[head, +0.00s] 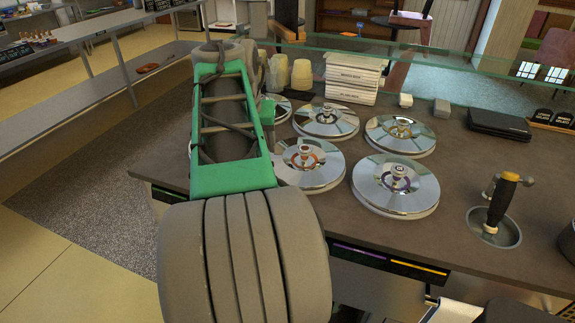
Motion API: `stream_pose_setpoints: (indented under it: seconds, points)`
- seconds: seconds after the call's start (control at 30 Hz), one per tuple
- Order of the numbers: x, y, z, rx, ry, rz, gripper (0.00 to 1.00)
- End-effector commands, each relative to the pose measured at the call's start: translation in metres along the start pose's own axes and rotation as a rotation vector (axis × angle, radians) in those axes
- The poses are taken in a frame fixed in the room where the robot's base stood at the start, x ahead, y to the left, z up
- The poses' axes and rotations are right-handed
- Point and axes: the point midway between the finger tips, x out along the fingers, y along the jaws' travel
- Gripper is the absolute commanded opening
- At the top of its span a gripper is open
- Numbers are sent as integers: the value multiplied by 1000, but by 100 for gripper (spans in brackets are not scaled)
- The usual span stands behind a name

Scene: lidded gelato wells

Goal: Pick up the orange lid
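The orange lid (312,173) is a round, shiny metal lid with a knob and an orange ring around the knob. It lies flat on the dark counter in the front row, at the left. My arm passes just left of it, and its left edge is close to or partly behind the arm's green link. My gripper cannot be made out; only grey and green arm links show, and nothing is seen touching the orange lid.
A purple-ringed lid (395,191) sits right of it, a yellow-ringed lid (401,135) and another metal lid (325,121) behind. A scoop (500,205) stands in a round well at right. White boxes (352,79) and cups (301,74) stand at the back, near a glass edge.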

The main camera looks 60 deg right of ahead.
Motion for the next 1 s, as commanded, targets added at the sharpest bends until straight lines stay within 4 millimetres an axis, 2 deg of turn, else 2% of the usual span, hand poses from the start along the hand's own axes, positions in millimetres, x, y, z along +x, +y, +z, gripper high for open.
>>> stream_pose_setpoints:
  seconds: [0.03,0.1,0.2,0.47,0.6,0.7,0.93,1.0]
  points:
    - [10,40,-17,110,5,35,62]
    - [9,77,-32,212,10,65,62]
    - [10,104,-41,281,13,85,62]
    - [42,111,-44,286,14,87,62]
    - [68,115,-46,285,14,86,62]
    - [79,116,-46,285,16,85,62]
    - [81,115,-46,284,18,84,62]
    - [80,115,-46,283,18,84,56]
